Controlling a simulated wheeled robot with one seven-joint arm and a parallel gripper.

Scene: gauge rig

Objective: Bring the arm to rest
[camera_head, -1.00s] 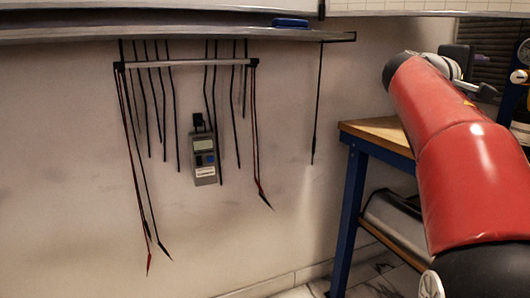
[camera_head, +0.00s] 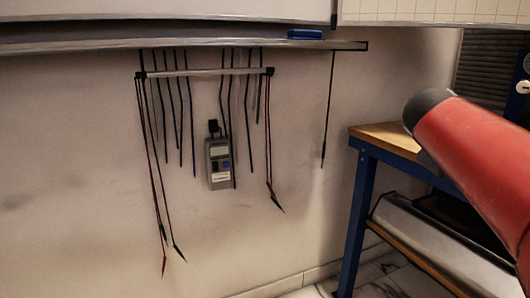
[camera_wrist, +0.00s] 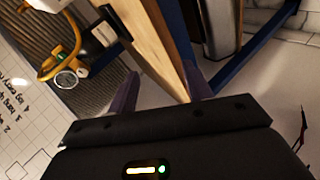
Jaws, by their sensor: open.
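My red arm (camera_head: 470,160) reaches in from the right edge of the head view, in front of the workbench. My gripper is outside the head view. In the wrist view my gripper (camera_wrist: 158,84) shows two dark fingers set apart with nothing between them. The wooden edge of the workbench (camera_wrist: 150,45) appears beyond the fingers; I cannot tell the exact gap.
A workbench (camera_head: 385,133) with blue legs stands at the right. A meter (camera_head: 219,165) and several test leads hang from a rail (camera_head: 205,72) on the wall. A yellow hose (camera_wrist: 68,45) shows beside the bench. The wall's lower left is clear.

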